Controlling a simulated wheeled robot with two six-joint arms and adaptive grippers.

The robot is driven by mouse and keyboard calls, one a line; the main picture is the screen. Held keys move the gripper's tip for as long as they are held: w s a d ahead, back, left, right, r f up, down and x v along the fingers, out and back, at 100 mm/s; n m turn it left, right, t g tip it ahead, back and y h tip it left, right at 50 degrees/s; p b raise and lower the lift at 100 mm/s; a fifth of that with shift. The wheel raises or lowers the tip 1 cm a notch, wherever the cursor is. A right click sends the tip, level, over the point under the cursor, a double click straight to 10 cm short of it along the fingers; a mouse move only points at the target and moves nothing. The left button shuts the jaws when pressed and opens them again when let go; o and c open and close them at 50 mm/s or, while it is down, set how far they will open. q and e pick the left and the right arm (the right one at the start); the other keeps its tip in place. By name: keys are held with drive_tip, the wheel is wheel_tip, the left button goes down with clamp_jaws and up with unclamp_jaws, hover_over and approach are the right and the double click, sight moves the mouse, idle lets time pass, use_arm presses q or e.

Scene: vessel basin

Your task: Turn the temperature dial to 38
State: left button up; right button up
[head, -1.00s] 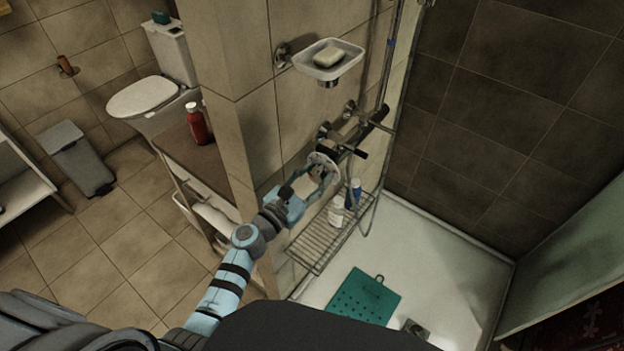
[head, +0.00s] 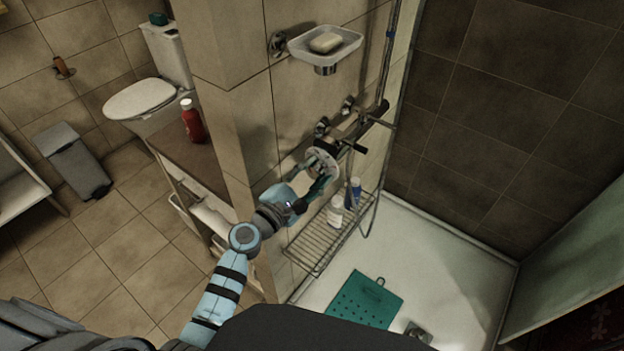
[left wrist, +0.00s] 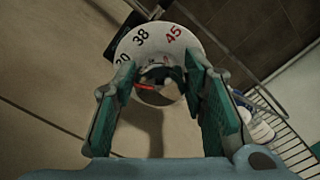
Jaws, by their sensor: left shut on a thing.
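The temperature dial is a white disc (left wrist: 157,44) on the shower mixer (head: 352,137), which is fixed to the tiled wall. In the left wrist view it shows a black 38, a red 45 and, at the left edge, a partly hidden lower number. A shiny round knob (left wrist: 162,84) stands at its centre, with a red mark on the knob's left side, below the lower number. My left gripper (head: 318,172) reaches the dial from the front left. Its teal fingers lie on either side of the knob and are shut on it. My right gripper is not in view.
A soap dish (head: 325,45) with soap sticks out above the mixer. A wire shelf (head: 318,248) with bottles (head: 336,216) hangs below, close to my left gripper. A wall corner and a cabinet with a red bottle (head: 192,121) are on the left.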

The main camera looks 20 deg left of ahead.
use_arm(q)
drive_tip(key=m+b, duration=0.2)
drive_tip(key=m, duration=0.4)
drive_tip(key=shift+w+r+b, duration=0.1)
drive_tip(key=shift+b, duration=0.3)
drive_tip(key=shift+w+a+m+b, duration=0.15)
drive_tip(key=shift+m+b, duration=0.25)
drive_tip(key=shift+m, duration=0.6)
drive_tip(key=shift+s+a+m+b, duration=0.15)
drive_tip(key=shift+m+b, duration=0.25)
drive_tip(key=shift+m, duration=0.6)
drive_tip(key=shift+w+r, duration=0.1)
drive_tip(key=o, duration=1.2)
drive_tip(key=shift+d, duration=0.15)
drive_tip(key=shift+c, duration=0.2)
drive_tip(key=shift+s, duration=0.35)
drive_tip(key=v, duration=0.3)
drive_tip(key=shift+f, duration=0.3)
approach(313, 174)
drive_tip(key=s, duration=0.3)
drive_tip(key=shift+a+r, duration=0.25)
drive_tip(key=shift+r, duration=0.15)
